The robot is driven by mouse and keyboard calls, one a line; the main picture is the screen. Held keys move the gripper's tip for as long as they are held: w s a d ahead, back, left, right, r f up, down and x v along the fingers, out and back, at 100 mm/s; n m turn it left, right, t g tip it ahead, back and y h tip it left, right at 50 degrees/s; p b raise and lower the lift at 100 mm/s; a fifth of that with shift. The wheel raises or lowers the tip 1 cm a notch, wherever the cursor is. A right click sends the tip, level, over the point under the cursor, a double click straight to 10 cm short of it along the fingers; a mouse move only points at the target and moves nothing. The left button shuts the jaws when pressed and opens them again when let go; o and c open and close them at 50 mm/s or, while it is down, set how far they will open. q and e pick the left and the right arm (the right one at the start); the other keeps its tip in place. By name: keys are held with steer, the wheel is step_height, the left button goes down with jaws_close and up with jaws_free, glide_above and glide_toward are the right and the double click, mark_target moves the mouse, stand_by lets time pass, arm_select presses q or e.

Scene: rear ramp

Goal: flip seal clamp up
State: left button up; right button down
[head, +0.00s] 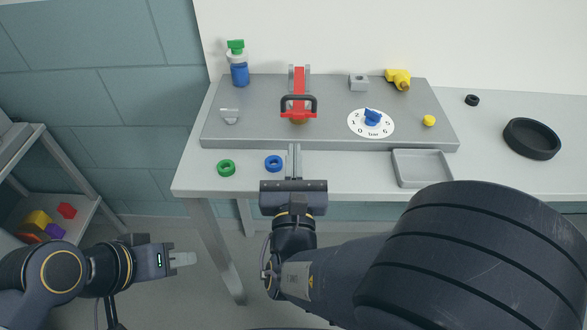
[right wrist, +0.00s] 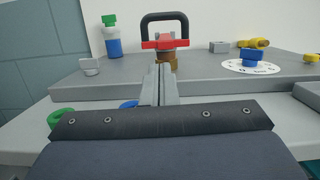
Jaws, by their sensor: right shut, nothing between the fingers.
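The seal clamp (head: 299,92) has a red arm and a black U-shaped handle, and stands on the grey raised board in the head view. Its red bar and black handle (right wrist: 165,22) show at top middle in the right wrist view, above a brass-coloured part (right wrist: 166,60). My right gripper (head: 294,150) is shut and empty, with its fingers pointing at the clamp from the front edge of the board. Its closed fingers (right wrist: 160,82) show just below the clamp; I cannot tell the exact gap. My left gripper (head: 190,258) is low at the left, away from the table; its jaw opening is unclear.
The board (head: 230,135) also carries a blue bottle with green cap (head: 238,70), a dial (head: 371,122), and yellow fittings (head: 398,79). Green (head: 226,168) and blue (head: 274,163) rings lie in front. A grey tray (head: 422,168) and black ring (head: 531,138) are right.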

mark_target(295, 117)
steer(key=w, duration=0.4)
steer(key=shift+r, duration=0.4)
steer(key=shift+w+r+p, duration=0.35)
steer(key=shift+w+r, duration=0.4)
steer(key=shift+r, duration=0.35)
steer(key=shift+w+r, duration=0.3)
steer(key=shift+r, duration=0.45)
